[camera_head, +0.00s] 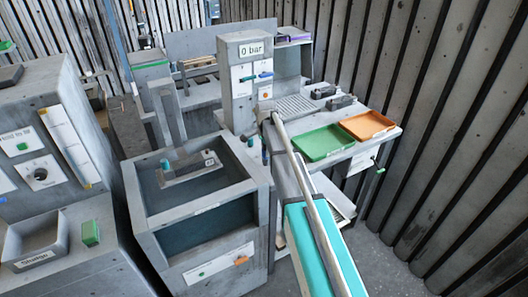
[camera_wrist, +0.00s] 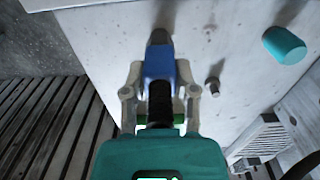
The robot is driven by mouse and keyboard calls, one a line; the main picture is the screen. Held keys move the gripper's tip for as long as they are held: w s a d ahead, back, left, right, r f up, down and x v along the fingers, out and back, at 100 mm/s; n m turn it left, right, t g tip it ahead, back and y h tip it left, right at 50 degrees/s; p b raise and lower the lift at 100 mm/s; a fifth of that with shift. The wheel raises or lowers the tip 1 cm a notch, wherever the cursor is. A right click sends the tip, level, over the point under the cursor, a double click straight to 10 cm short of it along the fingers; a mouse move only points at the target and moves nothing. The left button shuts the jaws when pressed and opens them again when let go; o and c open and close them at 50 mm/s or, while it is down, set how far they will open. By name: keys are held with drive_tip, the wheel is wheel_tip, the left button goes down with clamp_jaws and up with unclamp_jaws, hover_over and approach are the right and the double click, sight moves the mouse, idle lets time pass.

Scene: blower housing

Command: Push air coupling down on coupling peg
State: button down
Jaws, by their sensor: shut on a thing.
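The air coupling (camera_wrist: 160,62) is a blue block with a dark, hose-like piece behind it. It sits between the two grey fingers of my gripper (camera_wrist: 160,75) in the wrist view, and the gripper is shut on it. A grey stub (camera_wrist: 158,37) shows just beyond its front end, against a pale grey surface. I cannot tell whether this stub is the coupling peg or part of the coupling, nor whether it is seated. In the head view my arm reaches the grey column marked "0 bar" (camera_head: 241,108); the gripper and its contact are too small to make out there.
A small grey peg (camera_wrist: 214,82) and a teal cylinder (camera_wrist: 284,45) stand out right of the coupling. In the head view, a green tray (camera_head: 323,142) and an orange tray (camera_head: 369,125) lie on the bench at right. An open grey bin (camera_head: 195,222) stands left of my arm.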

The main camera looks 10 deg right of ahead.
drive_tip(key=shift+c, duration=1.5)
unclamp_jaws()
drive_tip(key=shift+r, duration=0.1)
